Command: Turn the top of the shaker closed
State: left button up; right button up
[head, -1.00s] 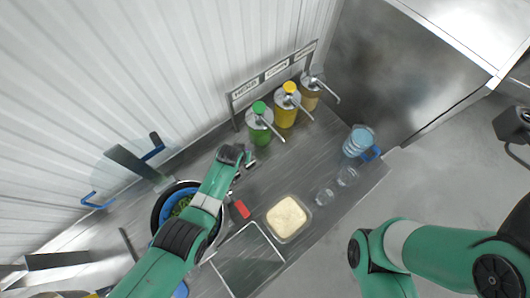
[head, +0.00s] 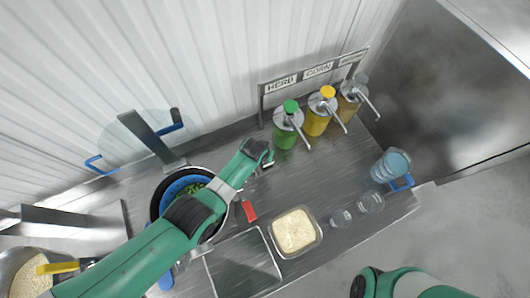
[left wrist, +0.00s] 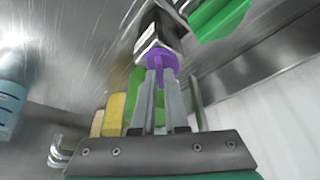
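My left gripper (left wrist: 160,82) has its two fingers close together at the purple top (left wrist: 158,62) of a metal shaker (left wrist: 160,32) in the left wrist view. Part of the purple top shows between the fingertips and they seem to grip it. In the head view my left gripper (head: 266,163) is low over the counter, in front of the green pump bottle. The shaker is mostly hidden by the gripper there. I cannot tell how far its top is turned. My right arm is at the bottom right of the head view, and its gripper is out of frame.
Green (head: 287,125), yellow (head: 320,112) and brown (head: 349,98) pump bottles stand behind the gripper. A pale filled container (head: 318,240), a red object (head: 250,211) and clear cups (head: 371,203) lie in front. A dark pan (head: 158,205) is under my left arm.

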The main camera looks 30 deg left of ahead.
pick_arm(q)
grip_shut()
jog(key=shift+m, duration=0.3)
jog(key=m+h, duration=0.1)
jog(key=m, duration=0.3)
jog(key=shift+a+h, duration=0.3)
jog(key=shift+h, duration=0.1)
jog(key=m+g+h+b, duration=0.1)
jog(key=m, duration=0.3)
jog(key=shift+w+a+f, duration=0.1)
jog(key=shift+m, duration=0.3)
jog(key=o, duration=0.5)
grip_release()
jog(key=shift+o, duration=0.2)
